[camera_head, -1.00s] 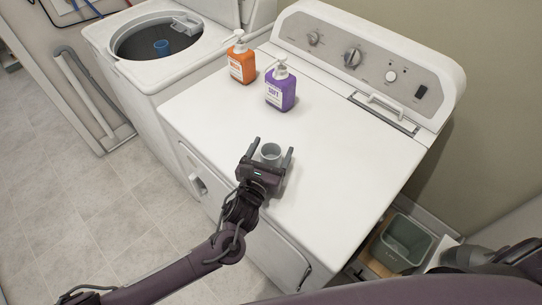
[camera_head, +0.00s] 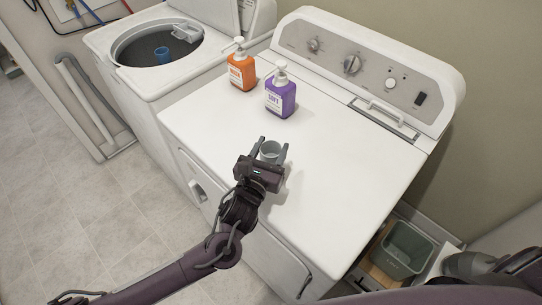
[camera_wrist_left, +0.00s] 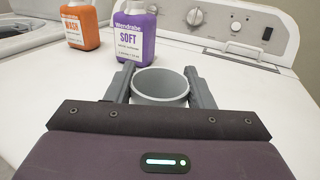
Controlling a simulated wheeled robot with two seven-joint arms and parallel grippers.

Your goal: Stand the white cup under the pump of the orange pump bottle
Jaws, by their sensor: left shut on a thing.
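The white cup (camera_head: 271,151) stands upright near the front of the white dryer top, looking pale grey. My left gripper (camera_head: 273,146) is shut on it, one finger on each side; the left wrist view shows the cup (camera_wrist_left: 160,86) between both fingers. The orange pump bottle (camera_head: 241,70) stands farther back at the left of the dryer top, its white pump on top. In the left wrist view the orange bottle (camera_wrist_left: 80,28) is cut off at the top, so its pump is hidden. My right gripper is not visible; only a dark part of my arm shows at the lower right.
A purple pump bottle (camera_head: 281,97) stands right of the orange one, between it and the cup. The open washer (camera_head: 130,75) with a blue cup-like part inside is at the left. The dryer's control panel (camera_head: 370,60) rises at the back. The dryer top's right side is clear.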

